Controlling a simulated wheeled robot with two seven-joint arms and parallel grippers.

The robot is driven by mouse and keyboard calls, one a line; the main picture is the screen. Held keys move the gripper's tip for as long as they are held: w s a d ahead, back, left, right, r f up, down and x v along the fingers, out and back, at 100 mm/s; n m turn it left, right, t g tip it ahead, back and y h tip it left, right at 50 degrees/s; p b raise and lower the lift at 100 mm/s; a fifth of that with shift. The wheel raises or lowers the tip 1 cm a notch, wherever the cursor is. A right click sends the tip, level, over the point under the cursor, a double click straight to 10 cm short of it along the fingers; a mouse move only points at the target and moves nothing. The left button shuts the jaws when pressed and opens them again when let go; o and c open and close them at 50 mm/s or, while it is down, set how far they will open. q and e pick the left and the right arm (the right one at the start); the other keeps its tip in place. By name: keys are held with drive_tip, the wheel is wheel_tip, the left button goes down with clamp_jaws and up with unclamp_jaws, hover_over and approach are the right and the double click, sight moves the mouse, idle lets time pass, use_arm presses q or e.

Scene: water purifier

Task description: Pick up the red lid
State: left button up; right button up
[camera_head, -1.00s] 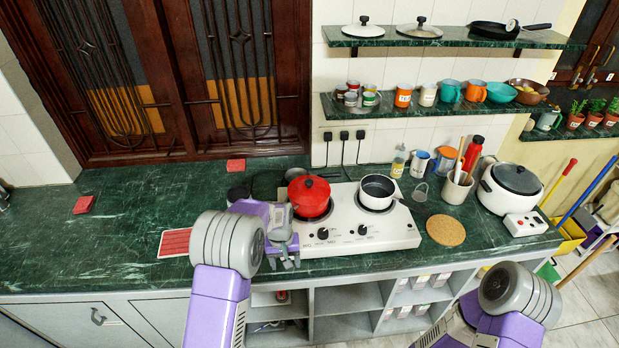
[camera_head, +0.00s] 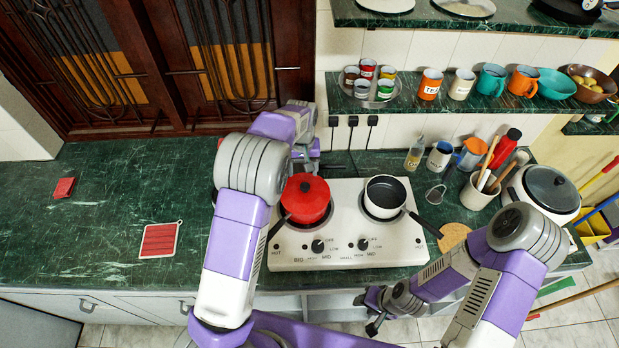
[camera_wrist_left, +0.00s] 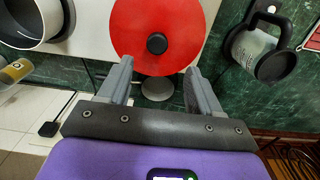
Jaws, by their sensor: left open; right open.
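The red lid (camera_head: 303,196), round with a black knob, sits on a red pot on the left burner of the white stove (camera_head: 345,252). It also shows in the left wrist view (camera_wrist_left: 139,29), with its knob just beyond the fingertips. My left gripper (camera_head: 308,160) reaches over the counter to the back edge of the pot. In the left wrist view its fingers (camera_wrist_left: 158,76) are open and empty, on either side of the space before the knob. My right gripper (camera_head: 374,312) is open and empty in front of the counter, below the stove.
A white pan (camera_head: 384,194) sits on the right burner, its handle pointing right. A dark-handled kettle or jug (camera_wrist_left: 262,45) stands beside the lid in the left wrist view. A shelf (camera_head: 440,98) of mugs hangs behind. The left counter is mostly clear.

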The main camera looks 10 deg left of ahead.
sight(305, 186)
use_arm(q)
drive_tip(key=shift+s+f, duration=0.6)
drive_tip(key=shift+f, duration=0.2)
drive_tip(key=f, duration=0.3)
drive_tip(key=f+p, duration=0.1)
drive_tip(key=f, duration=0.1)
drive_tip(key=shift+w+d+f, duration=0.1)
drive_tip(key=shift+w+d, duration=0.2)
drive_tip(key=shift+d, duration=0.05)
drive_tip(key=shift+c, duration=0.5)
drive_tip(key=shift+w, duration=0.1)
clamp_jaws()
